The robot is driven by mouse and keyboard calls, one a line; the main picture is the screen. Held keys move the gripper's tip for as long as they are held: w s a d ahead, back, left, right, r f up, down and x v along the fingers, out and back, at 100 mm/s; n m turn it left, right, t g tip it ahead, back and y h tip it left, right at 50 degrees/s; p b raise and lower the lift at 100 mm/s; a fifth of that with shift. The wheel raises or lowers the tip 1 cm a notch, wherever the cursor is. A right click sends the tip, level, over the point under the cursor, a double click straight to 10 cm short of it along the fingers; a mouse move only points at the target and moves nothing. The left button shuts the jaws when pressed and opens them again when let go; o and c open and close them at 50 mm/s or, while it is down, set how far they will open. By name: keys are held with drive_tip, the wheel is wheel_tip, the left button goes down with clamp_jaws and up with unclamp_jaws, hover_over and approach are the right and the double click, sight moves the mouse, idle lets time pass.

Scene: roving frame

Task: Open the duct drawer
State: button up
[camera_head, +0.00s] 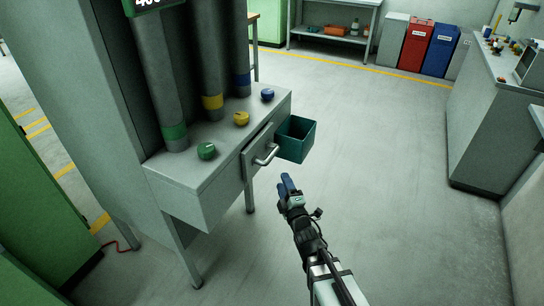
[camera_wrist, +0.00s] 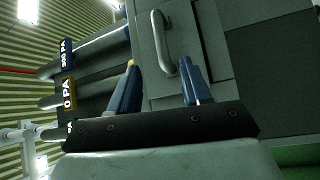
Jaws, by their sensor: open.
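The duct drawer (camera_head: 258,150) is a grey front panel set in the side of the grey duct bench (camera_head: 210,180). It looks closed. Its curved metal handle (camera_head: 267,155) sticks out from the panel. In the wrist view the handle (camera_wrist: 163,42) stands upright, beyond and between my blue fingertips, on the drawer front (camera_wrist: 190,30). My gripper (camera_head: 287,184) is open and empty, in front of the drawer and below and right of the handle in the head view. In the wrist view the fingers (camera_wrist: 160,80) are spread apart; whether they touch the handle is unclear.
A teal open bin (camera_head: 297,140) hangs beside the drawer. Green, yellow and blue knobs (camera_head: 241,118) sit on the bench top before three grey ducts (camera_head: 206,60). The floor (camera_head: 390,170) to the right is clear up to a grey counter (camera_head: 490,130).

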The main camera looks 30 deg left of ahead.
sight(272, 156)
drive_tip(key=shift+n, duration=0.3)
drive_tip(key=x, duration=1.3)
drive_tip(key=shift+w+a, duration=0.25)
drive_tip(key=shift+w, duration=0.1)
drive_tip(key=shift+c, duration=0.4)
clamp_jaws()
